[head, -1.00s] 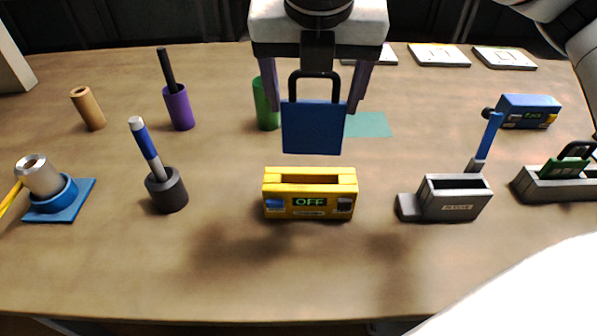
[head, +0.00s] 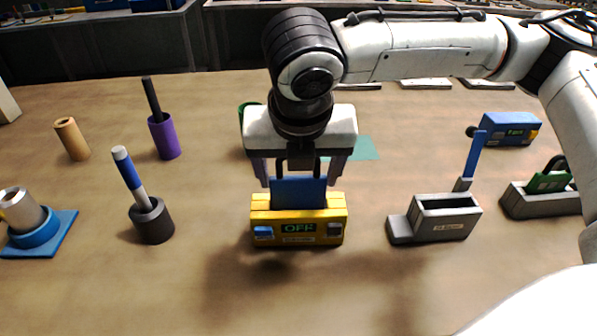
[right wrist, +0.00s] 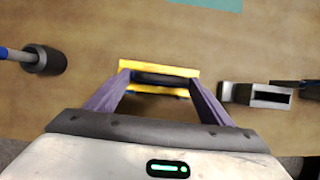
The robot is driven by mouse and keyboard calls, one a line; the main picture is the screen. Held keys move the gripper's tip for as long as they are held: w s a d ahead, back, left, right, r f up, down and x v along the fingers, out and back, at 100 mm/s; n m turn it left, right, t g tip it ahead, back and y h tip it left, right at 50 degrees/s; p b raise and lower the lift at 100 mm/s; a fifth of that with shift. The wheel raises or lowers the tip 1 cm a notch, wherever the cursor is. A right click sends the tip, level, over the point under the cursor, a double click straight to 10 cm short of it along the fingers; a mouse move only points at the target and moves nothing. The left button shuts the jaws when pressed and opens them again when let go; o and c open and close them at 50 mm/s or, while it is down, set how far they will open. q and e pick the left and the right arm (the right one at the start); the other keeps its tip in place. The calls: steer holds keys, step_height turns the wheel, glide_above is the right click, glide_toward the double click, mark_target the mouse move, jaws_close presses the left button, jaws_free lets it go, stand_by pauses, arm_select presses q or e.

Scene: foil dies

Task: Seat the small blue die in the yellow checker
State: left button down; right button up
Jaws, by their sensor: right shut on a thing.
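The small blue die (head: 298,190) is a flat blue plate with a dark handle on top. My right gripper (head: 300,172) is shut on the die from above. The yellow checker (head: 297,228) stands below it on the table, its display reading OFF. The die stands upright, with its lower part out of sight in the checker's top slot. Whether it touches the slot's bottom is hidden. In the right wrist view, the checker (right wrist: 158,66) lies between the purple fingers. My left gripper is not in view.
A grey holder (head: 432,229) with an empty slot stands at right. Further right are a green die (head: 549,182) in another grey holder and a blue box (head: 508,130). A dark cup (head: 152,222) with a blue-white stick stands left. The table in front is clear.

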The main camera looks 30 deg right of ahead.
steer(key=o, duration=1.6)
steer(key=shift+f, duration=0.1)
steer(key=shift+c, duration=0.2)
steer(key=o, duration=0.3)
steer(key=shift+o, duration=0.2)
steer(key=p+v, duration=0.1)
steer(key=v, duration=1.1)
steer(key=shift+s, duration=0.1)
